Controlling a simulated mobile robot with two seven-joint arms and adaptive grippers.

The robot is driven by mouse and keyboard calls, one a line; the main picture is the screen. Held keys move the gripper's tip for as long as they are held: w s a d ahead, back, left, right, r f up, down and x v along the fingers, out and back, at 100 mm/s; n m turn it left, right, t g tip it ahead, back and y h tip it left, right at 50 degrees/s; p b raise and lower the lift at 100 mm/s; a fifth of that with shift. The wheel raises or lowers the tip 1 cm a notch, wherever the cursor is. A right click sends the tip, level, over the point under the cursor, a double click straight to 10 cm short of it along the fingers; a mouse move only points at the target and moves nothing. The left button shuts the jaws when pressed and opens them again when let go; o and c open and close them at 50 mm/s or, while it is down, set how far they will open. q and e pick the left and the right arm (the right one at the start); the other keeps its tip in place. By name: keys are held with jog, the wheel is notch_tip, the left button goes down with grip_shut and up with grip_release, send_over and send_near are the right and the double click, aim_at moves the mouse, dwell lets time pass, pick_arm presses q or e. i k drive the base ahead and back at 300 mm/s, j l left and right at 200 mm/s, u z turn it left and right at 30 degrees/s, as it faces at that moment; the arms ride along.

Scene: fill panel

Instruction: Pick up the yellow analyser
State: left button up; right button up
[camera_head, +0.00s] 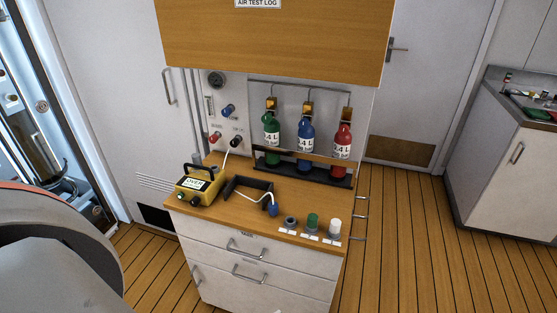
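The yellow analyser (199,186) stands on the left end of the wooden counter top. It is a box with a black carrying handle on top, a light label on its face and dark knobs low on its front. A pale hose or cable runs near it from the panel above. Neither of my grippers is in view. A large grey rounded shape at the lower left seems to be part of my own arm, well short of the analyser.
A black bracket (250,188) and a blue-ended hose (272,209) lie right of the analyser. Small pots, one with a green cap (312,221), line the front right edge. Green (271,136), blue (306,144) and red (342,146) cylinders stand behind. A wooden board (275,45) overhangs the counter.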

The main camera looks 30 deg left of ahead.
aim_at(204, 182)
jog(key=u, duration=1.65)
